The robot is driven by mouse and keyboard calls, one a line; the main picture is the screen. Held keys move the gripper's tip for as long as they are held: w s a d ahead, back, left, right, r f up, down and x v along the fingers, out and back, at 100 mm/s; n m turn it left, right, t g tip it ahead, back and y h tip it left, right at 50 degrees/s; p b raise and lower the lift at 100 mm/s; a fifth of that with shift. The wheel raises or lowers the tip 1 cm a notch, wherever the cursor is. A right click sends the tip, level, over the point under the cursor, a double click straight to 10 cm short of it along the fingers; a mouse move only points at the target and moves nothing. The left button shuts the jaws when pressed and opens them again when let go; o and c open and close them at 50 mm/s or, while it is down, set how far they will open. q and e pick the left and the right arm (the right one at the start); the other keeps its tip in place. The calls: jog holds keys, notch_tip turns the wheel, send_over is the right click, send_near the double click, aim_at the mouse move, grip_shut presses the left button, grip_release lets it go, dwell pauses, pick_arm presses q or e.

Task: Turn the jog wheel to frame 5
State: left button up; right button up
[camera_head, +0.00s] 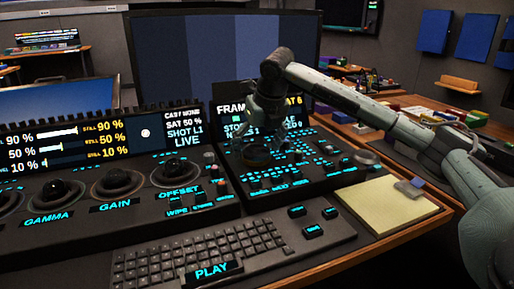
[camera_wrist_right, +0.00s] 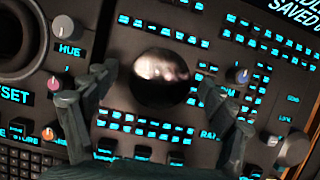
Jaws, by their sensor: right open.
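My right gripper (camera_head: 264,118) reaches in from the right and hangs over the right-hand control panel (camera_head: 338,180). In the right wrist view its fingers (camera_wrist_right: 150,92) are spread wide, one to each side of a shiny dark round dome (camera_wrist_right: 160,78), with gaps beside it; nothing is held. In the head view a dark round part (camera_head: 256,157) shows under the gripper. A grey knob (camera_head: 367,158) stands at the panel's right and also shows in the wrist view (camera_wrist_right: 291,149). No label shows which is the jog wheel. The frame display (camera_head: 231,109) is partly hidden by my arm.
Lit button rows (camera_wrist_right: 140,125) surround the dome. Small knobs, one labelled HUE (camera_wrist_right: 63,28), stand to its left. A keyboard (camera_head: 235,248) lies in front, with a yellow pad (camera_head: 390,206) at right. Trackballs (camera_head: 115,183) line the left panel.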

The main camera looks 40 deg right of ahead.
jog(key=v, duration=1.2)
